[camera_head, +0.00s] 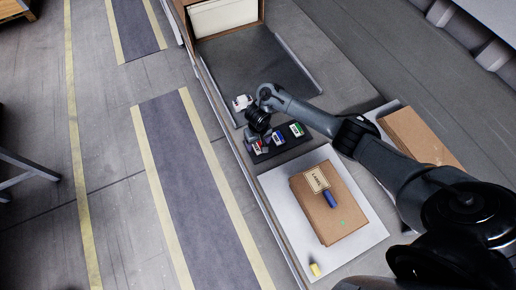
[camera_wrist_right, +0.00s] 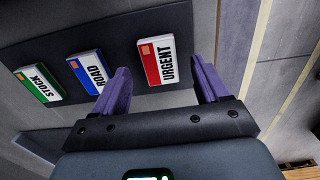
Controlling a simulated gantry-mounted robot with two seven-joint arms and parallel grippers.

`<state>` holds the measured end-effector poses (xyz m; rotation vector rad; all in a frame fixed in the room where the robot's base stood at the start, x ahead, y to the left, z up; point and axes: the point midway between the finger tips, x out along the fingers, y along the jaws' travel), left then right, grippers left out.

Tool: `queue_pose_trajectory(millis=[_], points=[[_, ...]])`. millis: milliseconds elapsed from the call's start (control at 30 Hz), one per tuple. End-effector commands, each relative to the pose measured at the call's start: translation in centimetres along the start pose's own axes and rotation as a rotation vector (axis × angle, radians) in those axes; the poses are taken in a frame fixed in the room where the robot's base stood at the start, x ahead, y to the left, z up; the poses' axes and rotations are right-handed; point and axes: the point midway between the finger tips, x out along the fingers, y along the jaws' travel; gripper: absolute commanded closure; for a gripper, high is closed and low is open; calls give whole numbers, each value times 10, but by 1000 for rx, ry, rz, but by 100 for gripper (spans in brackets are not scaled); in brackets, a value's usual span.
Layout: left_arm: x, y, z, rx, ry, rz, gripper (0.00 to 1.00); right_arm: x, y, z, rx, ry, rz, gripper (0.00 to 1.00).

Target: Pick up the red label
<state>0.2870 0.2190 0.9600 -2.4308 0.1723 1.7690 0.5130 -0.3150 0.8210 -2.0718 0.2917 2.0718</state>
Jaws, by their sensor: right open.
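In the head view the red label (camera_head: 257,147) is partly hidden by my right gripper (camera_head: 256,138). My right gripper, also in the wrist view (camera_wrist_right: 160,78), is open and empty. Its two purple fingers stand on either side of the red label's near end. The blue ROAD label (camera_wrist_right: 88,71) lies left of the left finger, and the green STOCK label (camera_wrist_right: 38,85) farther left. My left gripper is not in view.
A cardboard box (camera_head: 335,225) with a tan LABEL card (camera_head: 315,179) and a blue item (camera_head: 330,200) lies on a white sheet (camera_head: 358,240). A yellow item (camera_head: 315,269) is near its corner.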

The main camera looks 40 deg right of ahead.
Motion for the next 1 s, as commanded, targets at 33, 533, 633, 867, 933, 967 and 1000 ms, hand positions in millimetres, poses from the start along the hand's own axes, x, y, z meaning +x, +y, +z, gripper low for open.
queue_pose_trajectory(millis=[33, 533, 633, 867, 933, 967, 1000], points=[[6, 1, 2, -2, 0, 1, 100, 9, 0, 0, 1, -1, 0, 26], [9, 3, 2, -11, 1, 8, 100, 21, 0, 0, 0, 1, 0, 35], [9, 2, 2, -9, 1, 7, 100, 21, 0, 0, 0, 1, 0, 50], [9, 1, 3, -2, 0, 2, 100, 21, 0, 0, 0, 1, 0, 85], [9, 0, 3, 0, 0, 0, 100, 21, 0, 0, 0, 1, 0, 93], [9, 0, 3, 1, -1, -1, 100, 21, 0, 0, 0, 1, 0, 93], [9, 0, 3, 1, -1, -1, 100, 21, 0, 0, 0, 1, 0, 93]])
